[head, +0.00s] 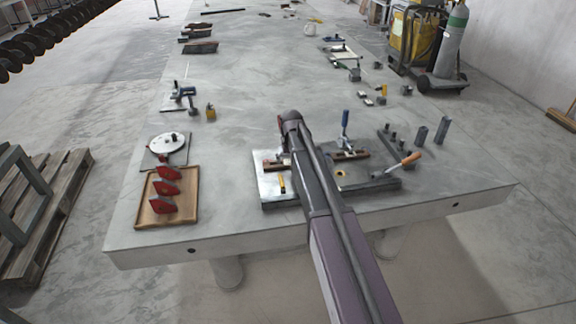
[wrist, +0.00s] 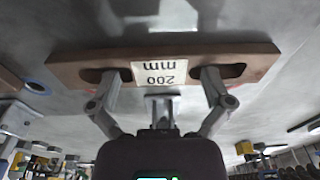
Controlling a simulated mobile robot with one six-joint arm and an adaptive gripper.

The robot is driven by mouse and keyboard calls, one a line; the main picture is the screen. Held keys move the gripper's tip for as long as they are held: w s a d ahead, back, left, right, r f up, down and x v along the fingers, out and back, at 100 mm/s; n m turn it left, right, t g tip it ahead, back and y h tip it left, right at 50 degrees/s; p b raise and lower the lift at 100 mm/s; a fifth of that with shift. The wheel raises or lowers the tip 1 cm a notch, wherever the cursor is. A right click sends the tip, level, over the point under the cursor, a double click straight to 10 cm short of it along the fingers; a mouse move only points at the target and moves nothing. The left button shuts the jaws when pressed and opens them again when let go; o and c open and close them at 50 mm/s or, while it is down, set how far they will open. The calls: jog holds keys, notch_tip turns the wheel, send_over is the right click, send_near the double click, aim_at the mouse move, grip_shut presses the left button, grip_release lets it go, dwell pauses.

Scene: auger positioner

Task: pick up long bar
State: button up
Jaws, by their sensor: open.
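The long bar (wrist: 70,70) is a brown, flat piece with a dark slot near each end and a white label reading 200 mm, upside down, in the wrist view. My gripper (wrist: 161,76) is open, one finger on each side of the label, with the fingertips overlapping the slots. I cannot tell whether they touch or enter the slots. In the head view a brown bar (head: 351,156) shows on both sides of my arm, over a metal plate (head: 272,187). My arm hides its middle, and my gripper is hidden there.
A blue-handled tool (head: 345,122) stands behind the bar. An orange-handled tool (head: 408,161) and grey blocks stand right of it. A wooden tray (head: 190,213) with red pieces and a round white disc (head: 165,143) lie left. The table between tray and plate is bare.

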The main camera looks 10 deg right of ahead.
dwell(0.3)
jog(key=c, duration=1.3)
jog(key=shift+o, duration=0.2)
jog(key=shift+r, duration=0.15)
notch_tip(320, 180, up, 10)
jog(key=p, duration=1)
jog(key=shift+f, duration=0.2)
